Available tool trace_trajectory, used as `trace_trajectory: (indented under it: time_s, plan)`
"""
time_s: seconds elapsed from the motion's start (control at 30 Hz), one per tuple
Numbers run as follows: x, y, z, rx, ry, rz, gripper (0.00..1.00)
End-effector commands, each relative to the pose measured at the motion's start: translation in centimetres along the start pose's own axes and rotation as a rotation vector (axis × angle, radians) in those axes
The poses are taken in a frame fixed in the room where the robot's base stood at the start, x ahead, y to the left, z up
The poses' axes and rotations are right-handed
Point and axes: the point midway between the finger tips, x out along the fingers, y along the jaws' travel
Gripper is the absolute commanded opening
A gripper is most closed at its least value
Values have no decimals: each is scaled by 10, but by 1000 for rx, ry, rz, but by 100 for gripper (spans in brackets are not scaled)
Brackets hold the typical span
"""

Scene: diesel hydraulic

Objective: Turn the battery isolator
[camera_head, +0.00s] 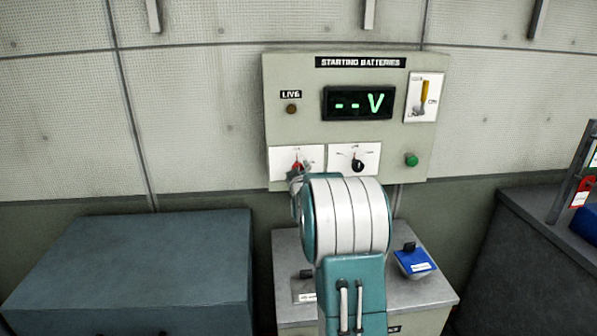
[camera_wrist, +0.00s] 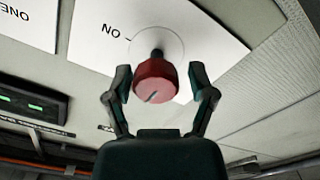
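The battery isolator is a red rotary knob (camera_wrist: 155,82) on a dark shaft on a white plate; a dark line marks its face. The word ON shows on the plate beside it in the wrist view. My gripper (camera_wrist: 161,83) is open, with one finger on each side of the knob. Gaps show between the fingers and the knob.
A black selector knob (camera_head: 358,165) is right of the isolator. A green button (camera_head: 411,160), a yellow-handled switch (camera_head: 425,93) and a display (camera_head: 358,103) reading "--V" share the panel. Below stand a grey cabinet (camera_head: 435,292) with a blue item (camera_head: 414,263) and a blue box (camera_head: 140,260).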

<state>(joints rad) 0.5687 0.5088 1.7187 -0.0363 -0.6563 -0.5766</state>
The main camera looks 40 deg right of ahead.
Motion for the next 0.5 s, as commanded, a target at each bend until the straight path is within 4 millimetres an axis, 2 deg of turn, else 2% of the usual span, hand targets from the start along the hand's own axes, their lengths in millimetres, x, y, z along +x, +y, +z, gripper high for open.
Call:
trace_trajectory:
  time_s: [0.37, 0.5]
  plan:
    - [-1, 2, 0, 2, -1, 3, 87]
    - [-9, 2, 0, 2, -1, 3, 87]
